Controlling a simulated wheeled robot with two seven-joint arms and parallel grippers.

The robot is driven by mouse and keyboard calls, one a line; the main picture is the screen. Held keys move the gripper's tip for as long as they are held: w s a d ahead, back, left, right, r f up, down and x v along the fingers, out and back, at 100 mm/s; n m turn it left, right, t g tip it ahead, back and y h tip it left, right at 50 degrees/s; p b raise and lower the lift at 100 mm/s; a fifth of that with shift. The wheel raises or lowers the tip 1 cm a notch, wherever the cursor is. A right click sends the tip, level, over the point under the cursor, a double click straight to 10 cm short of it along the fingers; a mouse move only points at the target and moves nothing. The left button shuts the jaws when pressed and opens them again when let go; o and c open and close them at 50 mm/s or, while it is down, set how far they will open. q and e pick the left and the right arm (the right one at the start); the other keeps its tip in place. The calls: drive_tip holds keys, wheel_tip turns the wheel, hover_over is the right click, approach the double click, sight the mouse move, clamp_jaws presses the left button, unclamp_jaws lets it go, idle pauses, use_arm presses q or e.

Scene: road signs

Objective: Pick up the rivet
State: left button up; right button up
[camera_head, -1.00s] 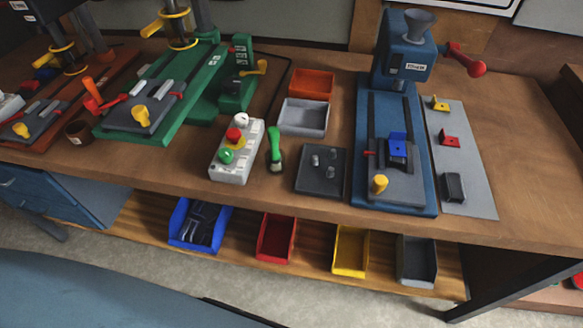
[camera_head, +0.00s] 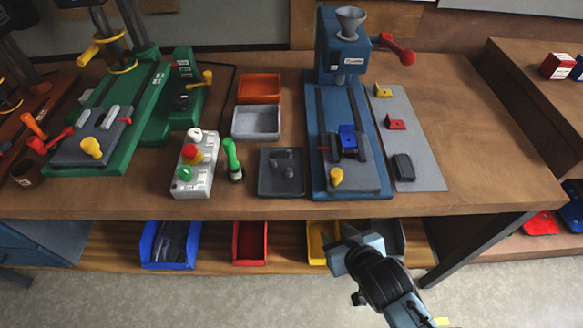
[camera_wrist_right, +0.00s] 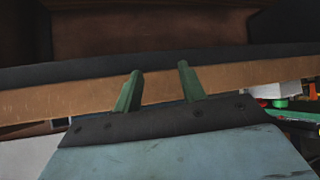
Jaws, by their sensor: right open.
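Several small grey pieces (camera_head: 287,165), which look like rivets, stand on a dark square tray (camera_head: 268,189) on the workbench, left of the blue press (camera_head: 319,170). They are too small to make out in detail. My right gripper (camera_head: 340,252) is low in front of the bench, over the lower shelf's yellow bin, to the right of and nearer than the dark tray. Its two green fingers stand apart and empty in the right wrist view (camera_wrist_right: 158,85). My left gripper is not in view.
The bench front edge (camera_head: 480,205) lies between my right gripper and the tray. A white control box (camera_head: 197,175) and a green-handled tool (camera_head: 232,160) stand left of the tray. Orange (camera_head: 259,87) and grey (camera_head: 256,122) bins sit behind it. A grey plate (camera_head: 424,160) lies at right.

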drive_tip(key=w+a+r+t+y, duration=0.2)
drive_tip(key=a+r, duration=0.2)
drive_tip(key=r, duration=0.6)
approach(292, 180)
drive_tip(key=w, duration=0.2)
drive_tip(key=w+a, duration=0.1)
drive_tip(key=shift+w+n+t+y, duration=0.3)
drive_tip(key=shift+n+t, duration=0.1)
drive_tip(key=shift+b+x, duration=0.4)
drive_tip(key=shift+x, duration=2.5)
drive_tip(key=shift+a+r, duration=0.15)
drive_tip(key=shift+a, duration=0.05)
drive_tip(key=shift+s, duration=0.1)
clamp_jaws()
